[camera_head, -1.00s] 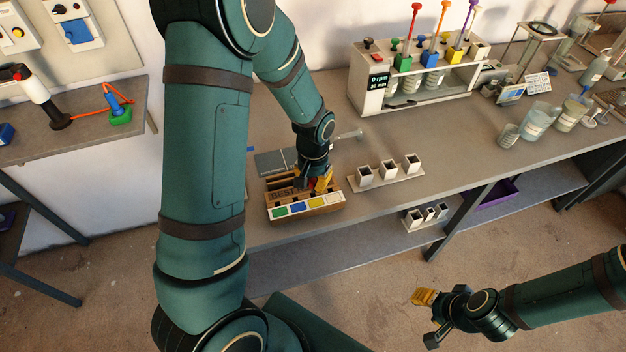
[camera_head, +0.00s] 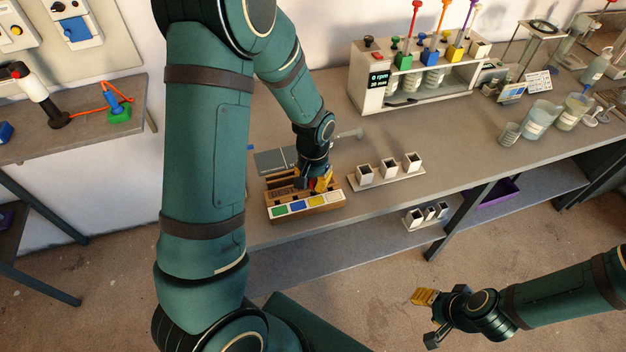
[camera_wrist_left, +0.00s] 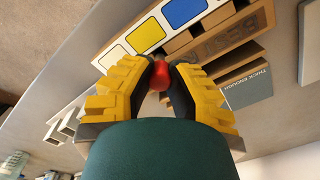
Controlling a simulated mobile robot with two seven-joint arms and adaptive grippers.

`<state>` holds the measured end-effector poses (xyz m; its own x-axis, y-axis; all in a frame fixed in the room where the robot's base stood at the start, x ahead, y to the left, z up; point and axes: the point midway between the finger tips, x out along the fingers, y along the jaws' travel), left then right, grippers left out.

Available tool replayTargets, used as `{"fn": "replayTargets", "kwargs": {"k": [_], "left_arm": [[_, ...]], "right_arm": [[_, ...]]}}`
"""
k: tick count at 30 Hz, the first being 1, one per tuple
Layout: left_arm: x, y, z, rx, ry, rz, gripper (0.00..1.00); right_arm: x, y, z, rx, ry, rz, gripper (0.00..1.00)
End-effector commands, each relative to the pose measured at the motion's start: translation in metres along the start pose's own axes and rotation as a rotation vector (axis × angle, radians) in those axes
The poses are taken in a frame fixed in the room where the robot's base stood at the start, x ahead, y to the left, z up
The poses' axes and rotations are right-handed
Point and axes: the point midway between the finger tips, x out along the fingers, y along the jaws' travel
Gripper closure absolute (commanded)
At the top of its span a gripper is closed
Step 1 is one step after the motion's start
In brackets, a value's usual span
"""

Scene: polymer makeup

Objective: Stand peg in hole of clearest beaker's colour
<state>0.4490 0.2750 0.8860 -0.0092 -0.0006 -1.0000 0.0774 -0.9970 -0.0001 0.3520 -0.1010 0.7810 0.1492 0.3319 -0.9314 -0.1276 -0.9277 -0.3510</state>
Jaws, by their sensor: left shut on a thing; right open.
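My left gripper (camera_head: 319,184) is at the wooden rack (camera_head: 331,204), over its right part. It is shut on a red, round-ended peg (camera_wrist_left: 161,74), which shows between the yellow fingertips in the left wrist view. The peg's lower part is hidden, so I cannot tell whether it is in a hole. The rack reads "BEST" and has green, blue, yellow and white patches along its front. The stirrer (camera_head: 373,98) at the back holds several beakers (camera_head: 431,80) below green, blue, yellow and white blocks. Their clearness is too small to judge. My right gripper (camera_head: 424,318) is open and empty, over the floor.
A tray with three white square holders (camera_head: 388,172) stands right of the rack. A grey plate (camera_head: 272,160) marked "THICK ENOUGH" in the wrist view lies behind it. Loose beakers (camera_head: 538,120) stand at the right. The bench between the holders and the stirrer is clear.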

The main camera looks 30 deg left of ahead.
Motion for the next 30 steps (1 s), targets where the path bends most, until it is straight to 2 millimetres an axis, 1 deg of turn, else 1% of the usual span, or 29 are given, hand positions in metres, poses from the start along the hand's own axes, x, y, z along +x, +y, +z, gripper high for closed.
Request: {"fn": "replayTargets", "kwargs": {"k": [30], "left_arm": [[0.024,0.0,0.0,0.0,0.0,0.0,1.0]], "right_arm": [[0.017,0.006,0.002,0.0,0.0,0.0,0.53]]}}
